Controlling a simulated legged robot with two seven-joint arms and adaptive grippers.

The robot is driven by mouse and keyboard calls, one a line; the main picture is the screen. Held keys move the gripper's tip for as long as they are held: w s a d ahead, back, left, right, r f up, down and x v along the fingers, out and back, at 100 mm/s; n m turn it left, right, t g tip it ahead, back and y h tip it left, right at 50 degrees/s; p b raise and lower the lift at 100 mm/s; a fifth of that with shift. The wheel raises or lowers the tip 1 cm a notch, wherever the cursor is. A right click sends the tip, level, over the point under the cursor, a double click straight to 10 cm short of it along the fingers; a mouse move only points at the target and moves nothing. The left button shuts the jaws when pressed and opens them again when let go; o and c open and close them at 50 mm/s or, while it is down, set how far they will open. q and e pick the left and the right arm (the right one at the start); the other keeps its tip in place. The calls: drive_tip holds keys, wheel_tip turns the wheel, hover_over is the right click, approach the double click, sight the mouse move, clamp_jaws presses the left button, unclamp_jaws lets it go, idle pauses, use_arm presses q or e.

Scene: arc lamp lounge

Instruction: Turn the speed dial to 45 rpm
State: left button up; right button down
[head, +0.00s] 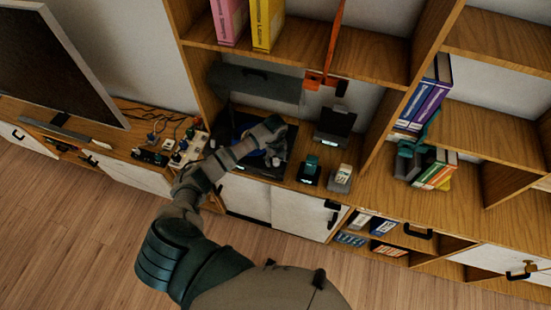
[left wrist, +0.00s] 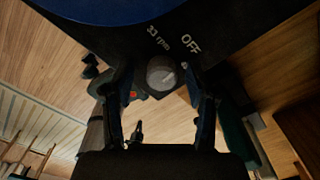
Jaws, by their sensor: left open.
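The speed dial (left wrist: 162,75) is a small round grey knob on the black turntable front in the left wrist view. White markings "33 rpm" and "OFF" show near it; I see no 45 marking, and the pointer's setting is unclear. My left gripper (left wrist: 158,95) is open, with one finger on each side of the dial; I cannot tell whether they touch it. In the head view, the left gripper (head: 272,153) is over the front of the turntable (head: 243,123), and my forearm hides part of it. The dial is hidden there. My right gripper is not in view.
The turntable's dark lid (head: 255,84) stands raised behind it. An orange stand (head: 322,78) is close behind. Small dark devices (head: 310,170) are to the right, and cluttered electronics (head: 188,148) to the left. Shelf uprights bound the niche on both sides.

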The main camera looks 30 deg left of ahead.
use_arm(q)
drive_tip(key=shift+d+f, duration=0.15)
drive_tip(key=shift+d, duration=0.15)
clamp_jaws()
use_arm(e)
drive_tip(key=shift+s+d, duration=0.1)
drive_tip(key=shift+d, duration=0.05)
